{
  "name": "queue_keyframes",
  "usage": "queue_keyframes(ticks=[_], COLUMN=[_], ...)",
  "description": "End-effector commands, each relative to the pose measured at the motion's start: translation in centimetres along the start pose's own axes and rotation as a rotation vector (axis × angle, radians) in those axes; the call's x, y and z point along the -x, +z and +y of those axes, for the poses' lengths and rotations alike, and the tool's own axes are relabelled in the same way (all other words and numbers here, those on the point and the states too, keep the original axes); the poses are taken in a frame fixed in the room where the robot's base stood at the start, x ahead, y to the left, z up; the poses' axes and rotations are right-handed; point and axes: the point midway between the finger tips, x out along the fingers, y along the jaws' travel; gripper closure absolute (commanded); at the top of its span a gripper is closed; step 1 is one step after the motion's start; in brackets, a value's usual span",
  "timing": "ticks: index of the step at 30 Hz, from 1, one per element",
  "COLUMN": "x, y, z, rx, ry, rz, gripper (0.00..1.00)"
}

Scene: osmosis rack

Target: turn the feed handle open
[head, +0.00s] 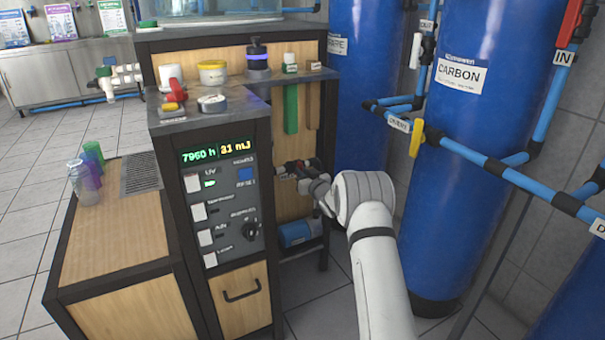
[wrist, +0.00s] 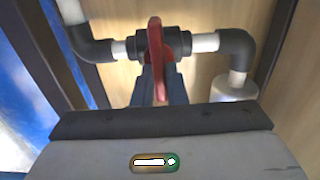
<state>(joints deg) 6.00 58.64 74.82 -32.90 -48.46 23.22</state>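The red feed handle (wrist: 156,45) sits on a black valve in a white pipe line in the wrist view. The handle stands crosswise to the pipe, and its lower end points toward my gripper. My gripper (wrist: 160,82) has its two dark fingers close together, one on each side of the handle, and looks shut on it. Where the fingers meet the handle is partly hidden. In the head view my gripper (head: 296,168) reaches in beside the control cabinet (head: 232,200), and the handle is hardly visible there.
Black elbows (wrist: 236,44) and a light cylinder (wrist: 234,88) flank the valve, with a wooden panel behind. A blue carbon tank (head: 455,130) with blue pipes stands right of my arm. A shelf (head: 300,76) with hanging green and brown pieces is above.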

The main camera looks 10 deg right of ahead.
Motion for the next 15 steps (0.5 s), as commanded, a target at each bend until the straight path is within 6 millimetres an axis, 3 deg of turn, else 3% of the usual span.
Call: queue_keyframes(ticks=[4,15], x=[0.01,0.02], y=[0.0,0.09], z=[0.0,0.0], rx=[0.0,0.021], ry=[0.0,0.0], rz=[0.0,0.0], gripper=[1.0,1.0])
